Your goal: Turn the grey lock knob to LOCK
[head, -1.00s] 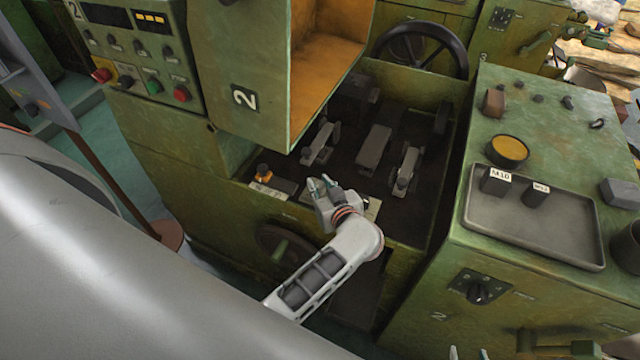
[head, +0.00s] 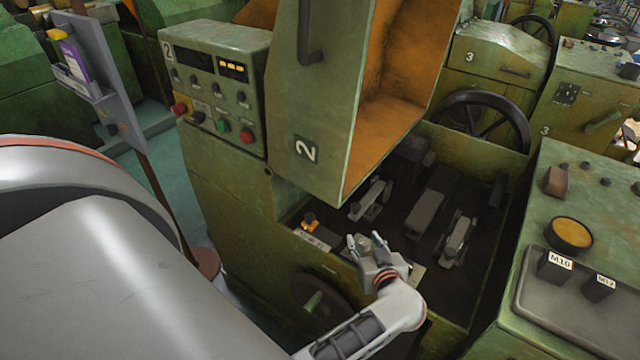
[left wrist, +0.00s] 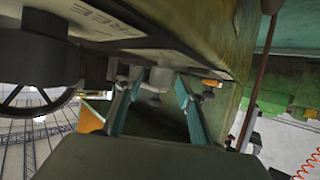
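The grey lock knob (left wrist: 160,75) shows in the left wrist view, standing on a light plate (left wrist: 95,22) lettered FREE. In the head view the knob (head: 363,243) is small and partly hidden by my left gripper (head: 366,241). The gripper is open, with its two greenish fingers on either side of the knob. The fingers (left wrist: 157,104) also show apart in the left wrist view, with a gap to the knob. I cannot tell whether either finger touches it. The word LOCK is not readable. My right gripper is not in view.
An orange-and-black knob (head: 310,219) sits on a plate left of the gripper. The raised green guard (head: 315,110) hangs above and behind it. A handwheel (head: 325,300) is below. A dark tray (head: 570,305) with M10 and M12 blocks lies on the right cabinet.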

